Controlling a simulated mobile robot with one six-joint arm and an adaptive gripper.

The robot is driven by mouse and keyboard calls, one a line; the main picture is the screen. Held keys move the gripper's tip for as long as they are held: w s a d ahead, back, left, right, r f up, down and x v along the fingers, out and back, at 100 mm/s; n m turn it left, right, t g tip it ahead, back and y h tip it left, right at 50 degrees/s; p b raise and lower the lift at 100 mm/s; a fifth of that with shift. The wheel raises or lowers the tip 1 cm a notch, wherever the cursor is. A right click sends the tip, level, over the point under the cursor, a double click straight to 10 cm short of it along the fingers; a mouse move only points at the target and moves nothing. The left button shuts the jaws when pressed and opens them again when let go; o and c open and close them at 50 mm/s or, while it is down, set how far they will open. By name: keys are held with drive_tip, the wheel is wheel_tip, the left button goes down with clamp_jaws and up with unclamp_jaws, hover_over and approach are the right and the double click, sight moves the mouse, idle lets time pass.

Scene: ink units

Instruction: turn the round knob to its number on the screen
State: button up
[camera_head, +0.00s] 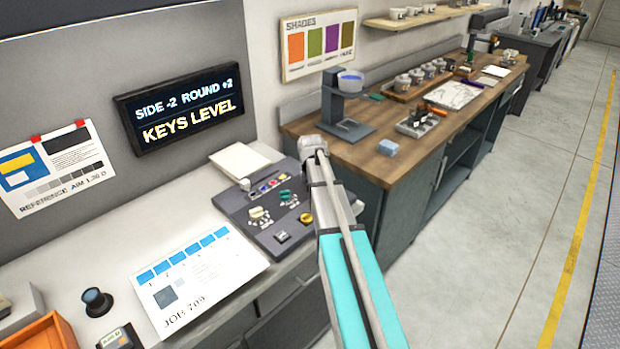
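The dark screen (190,107) on the back wall reads "SIDE -2 ROUND +2" and "KEYS LEVEL". The dark grey control panel (238,208) lies on the white counter below it and to the right. It carries a cream knob (258,213), a green knob (287,196), a yellow round part (306,218) and small coloured keys. These are too small to tell which is the round knob or where it points. My arm (328,195) rises past the panel's right edge. No gripper fingers show, so I see no contact with the panel.
The job sheet (205,275) lies left of the panel, and a paper stack (240,160) behind it. A black round-topped object (96,300) and an orange bin (45,335) stand at lower left. A wooden bench (400,165) with a grey stand (347,105) is at right. The floor beyond is clear.

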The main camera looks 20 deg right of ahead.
drive_tip(key=shift+a+m+g+h, duration=0.1)
drive_tip(key=shift+m+g+h, duration=0.35)
drive_tip(key=shift+m, duration=1.15)
drive_tip(key=o, duration=1.2)
drive_tip(key=shift+c, duration=0.2)
drive_tip(key=shift+r, duration=0.15)
